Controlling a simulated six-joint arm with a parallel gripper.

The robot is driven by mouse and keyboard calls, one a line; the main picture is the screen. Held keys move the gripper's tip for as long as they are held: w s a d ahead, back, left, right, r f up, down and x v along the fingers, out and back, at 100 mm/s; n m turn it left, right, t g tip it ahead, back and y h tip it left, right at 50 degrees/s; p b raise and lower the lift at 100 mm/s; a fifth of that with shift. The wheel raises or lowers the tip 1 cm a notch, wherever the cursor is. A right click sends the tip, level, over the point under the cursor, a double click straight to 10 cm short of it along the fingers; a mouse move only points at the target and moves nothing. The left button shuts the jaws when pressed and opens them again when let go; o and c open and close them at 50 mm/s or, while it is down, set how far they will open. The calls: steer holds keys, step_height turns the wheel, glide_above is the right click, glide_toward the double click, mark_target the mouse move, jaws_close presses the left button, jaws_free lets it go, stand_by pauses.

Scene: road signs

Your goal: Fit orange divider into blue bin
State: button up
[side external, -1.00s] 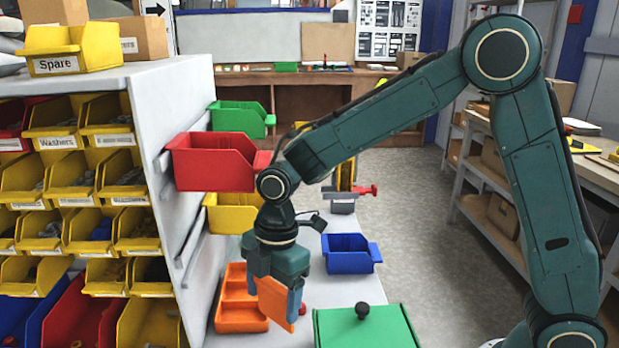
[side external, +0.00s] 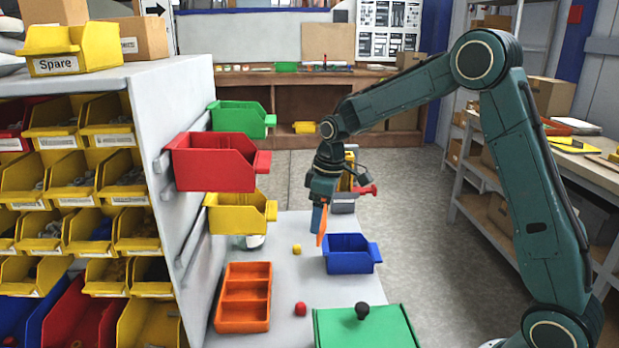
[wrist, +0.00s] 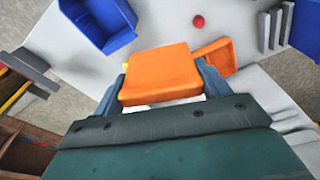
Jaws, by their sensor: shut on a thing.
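The orange divider (wrist: 160,74) is a flat plate held between the two fingers of my gripper (wrist: 162,82) in the wrist view. In the side view my gripper (side external: 320,222) hangs above the table, and the divider (side external: 322,226) shows edge-on and roughly upright at its tip. The blue bin (side external: 349,262) stands on the table just right of and below the gripper, with its open top up. The bin also shows at the upper left of the wrist view (wrist: 97,22), apart from the divider. Its inside is only partly visible.
An orange compartment tray (side external: 243,298) lies at the front left of the table. A red knob-like piece (side external: 300,309) and a yellow one (side external: 297,249) lie loose. A green lidded box (side external: 365,328) stands in front. Red, yellow and green bins hang on the left rack.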

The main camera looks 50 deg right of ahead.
steer(key=d+f+n, duration=0.2)
steer(key=d+n, duration=0.1)
steer(key=d, duration=0.9)
steer(key=shift+s+f, duration=0.2)
steer(key=shift+s, duration=0.1)
steer(key=shift+f, duration=0.2)
steer(key=shift+f, duration=2)
steer(key=shift+f, duration=1.75)
stand_by(0.5)
steer(key=shift+f, duration=0.35)
steer(key=shift+f, duration=0.35)
